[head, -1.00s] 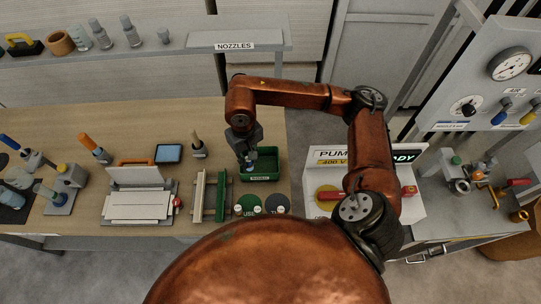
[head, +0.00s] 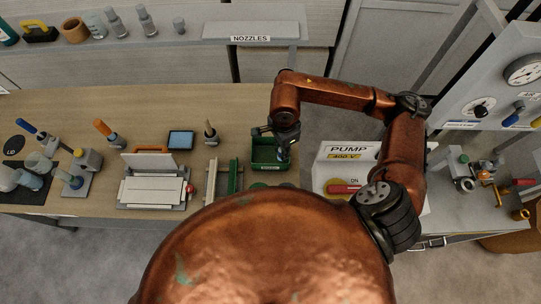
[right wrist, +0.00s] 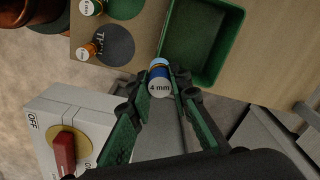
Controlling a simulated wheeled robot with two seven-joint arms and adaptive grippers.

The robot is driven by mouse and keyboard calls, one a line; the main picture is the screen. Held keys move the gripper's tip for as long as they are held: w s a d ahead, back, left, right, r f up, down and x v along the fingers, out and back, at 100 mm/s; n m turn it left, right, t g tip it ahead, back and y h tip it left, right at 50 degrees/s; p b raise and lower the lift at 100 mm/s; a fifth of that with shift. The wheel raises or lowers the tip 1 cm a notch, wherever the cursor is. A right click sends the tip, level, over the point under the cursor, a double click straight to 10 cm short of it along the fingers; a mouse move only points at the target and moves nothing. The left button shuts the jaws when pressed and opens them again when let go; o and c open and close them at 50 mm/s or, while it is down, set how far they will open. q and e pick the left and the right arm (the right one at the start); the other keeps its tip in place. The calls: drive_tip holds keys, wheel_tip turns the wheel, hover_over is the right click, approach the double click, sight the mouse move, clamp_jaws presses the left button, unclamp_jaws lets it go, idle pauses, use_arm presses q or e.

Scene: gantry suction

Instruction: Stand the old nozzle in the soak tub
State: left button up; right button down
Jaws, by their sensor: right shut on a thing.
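My right gripper (head: 284,150) is shut on the old nozzle, at the right part of the green soak tub (head: 257,158) in the head view. In the right wrist view the nozzle (right wrist: 159,86) shows between the fingertips (right wrist: 160,78), with a blue band and a pale face marked "4 mm". There it appears just outside the lower left corner of the tub (right wrist: 168,38). The tub's visible floor is bare. I cannot tell the nozzle's height above the tub rim. My left gripper is not in view.
Rails (head: 236,176) lie left of the tub. The NOZZLES shelf (head: 250,32) is behind.

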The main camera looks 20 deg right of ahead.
drive_tip(key=s+m+p, duration=0.1)
drive_tip(key=s+m, duration=0.1)
drive_tip(key=m, duration=0.2)
drive_tip(key=m+p, duration=0.8)
drive_tip(key=m, duration=0.9)
approach(271, 158)
drive_tip(key=shift+s, duration=0.15)
drive_tip(key=f, duration=0.1)
drive_tip(key=f+p, duration=0.1)
drive_tip(key=f, duration=0.1)
drive_tip(key=shift+w+a, duration=0.1)
drive_tip(key=shift+w, duration=0.1)
drive_tip(key=shift+f+p, duration=0.3)
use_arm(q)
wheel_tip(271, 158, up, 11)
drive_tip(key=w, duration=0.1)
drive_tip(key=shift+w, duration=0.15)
use_arm(e)
drive_tip(key=shift+f, duration=0.1)
